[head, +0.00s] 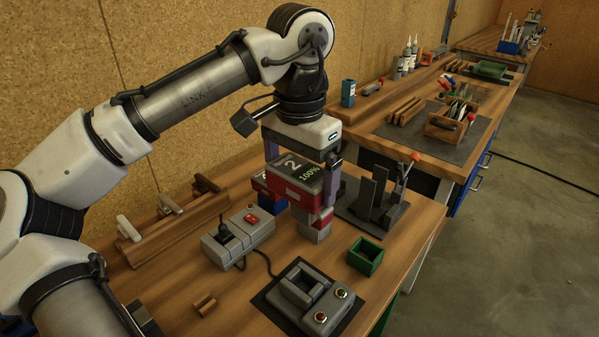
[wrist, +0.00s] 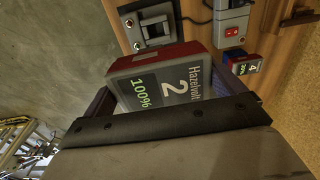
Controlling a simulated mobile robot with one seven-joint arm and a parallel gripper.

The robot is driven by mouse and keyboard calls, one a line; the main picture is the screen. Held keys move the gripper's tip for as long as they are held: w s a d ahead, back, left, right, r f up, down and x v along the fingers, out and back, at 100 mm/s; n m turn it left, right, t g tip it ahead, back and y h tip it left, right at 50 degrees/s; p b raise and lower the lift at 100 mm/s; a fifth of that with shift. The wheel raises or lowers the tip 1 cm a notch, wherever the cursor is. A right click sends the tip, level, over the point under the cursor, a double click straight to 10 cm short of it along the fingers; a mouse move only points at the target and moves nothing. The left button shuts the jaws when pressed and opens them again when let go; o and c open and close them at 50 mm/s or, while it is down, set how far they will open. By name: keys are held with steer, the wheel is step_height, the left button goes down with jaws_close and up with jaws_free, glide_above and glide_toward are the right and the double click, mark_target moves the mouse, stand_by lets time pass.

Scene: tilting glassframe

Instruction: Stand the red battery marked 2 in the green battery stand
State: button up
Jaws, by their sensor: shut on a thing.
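The red battery marked 2 (head: 270,181) has a dark top face with a "100%" readout. My gripper (head: 302,180) is shut on it and holds it above the bench. In the wrist view, the battery's face (wrist: 170,92) reads "Hazelvolt 2 100%" between the fingers. The green battery stand (head: 366,262) is a small open-topped box on the bench, right of and nearer than the held battery. It looks empty. The stand does not show in the wrist view.
A grey charger (head: 306,291) with an open slot sits on a dark mat in front. A grey switch box (head: 238,238) with a red switch is left of it. A dark fixture with upright plates (head: 375,203) is at right.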

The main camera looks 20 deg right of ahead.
mark_target(299, 207)
steer(key=shift+r+p, duration=0.55)
steer(key=shift+r, duration=0.75)
steer(key=shift+f, duration=0.1)
step_height(299, 207, down, 9)
steer(key=b, duration=0.9)
steer(key=shift+f+b, duration=0.2)
steer(key=shift+b, duration=0.15)
steer(key=shift+w+f, duration=0.1)
